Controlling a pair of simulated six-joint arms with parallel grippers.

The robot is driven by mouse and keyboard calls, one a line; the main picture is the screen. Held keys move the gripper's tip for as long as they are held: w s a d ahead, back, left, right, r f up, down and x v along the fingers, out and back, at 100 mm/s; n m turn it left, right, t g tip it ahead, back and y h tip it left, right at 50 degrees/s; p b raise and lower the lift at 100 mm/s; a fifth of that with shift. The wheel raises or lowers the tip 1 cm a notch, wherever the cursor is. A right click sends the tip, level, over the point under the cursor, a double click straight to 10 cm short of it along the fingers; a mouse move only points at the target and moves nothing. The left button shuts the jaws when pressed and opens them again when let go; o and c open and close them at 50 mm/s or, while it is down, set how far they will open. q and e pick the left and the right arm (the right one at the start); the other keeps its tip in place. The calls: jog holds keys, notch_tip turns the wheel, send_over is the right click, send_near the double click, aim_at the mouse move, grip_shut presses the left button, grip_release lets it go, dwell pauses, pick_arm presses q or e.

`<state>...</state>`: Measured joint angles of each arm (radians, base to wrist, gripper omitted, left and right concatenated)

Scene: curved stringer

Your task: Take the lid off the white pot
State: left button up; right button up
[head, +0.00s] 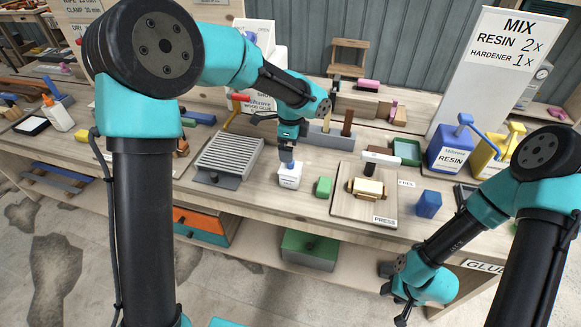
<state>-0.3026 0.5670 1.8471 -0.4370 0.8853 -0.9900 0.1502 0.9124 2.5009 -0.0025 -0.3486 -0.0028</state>
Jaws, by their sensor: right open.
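The white pot (288,179) stands upright on the workbench, left of a small green block. A small blue-grey piece (287,158) shows at the pot's top, directly under my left gripper (288,148). My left gripper points down over the pot. Its fingers are too small and overlapped to tell whether they are open or closed on the blue-grey piece. The lid's edge cannot be made out clearly. My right gripper (398,303) is open and empty, low in front of the bench's front edge, well away from the pot.
A grey slatted rack (228,155) stands left of the pot. A green block (323,187) and a press board (348,208) lie to its right. A blue block (428,204), a blue resin container (450,150) and a yellow container (487,158) are farther right.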

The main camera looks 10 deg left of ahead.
pick_arm(q)
jog(key=shift+f, duration=1.2)
jog(key=shift+f, duration=0.1)
jog(key=shift+s+f, duration=0.1)
jog(key=shift+f, duration=2.4)
jog(key=shift+c, duration=0.4)
jog(key=c, duration=0.9)
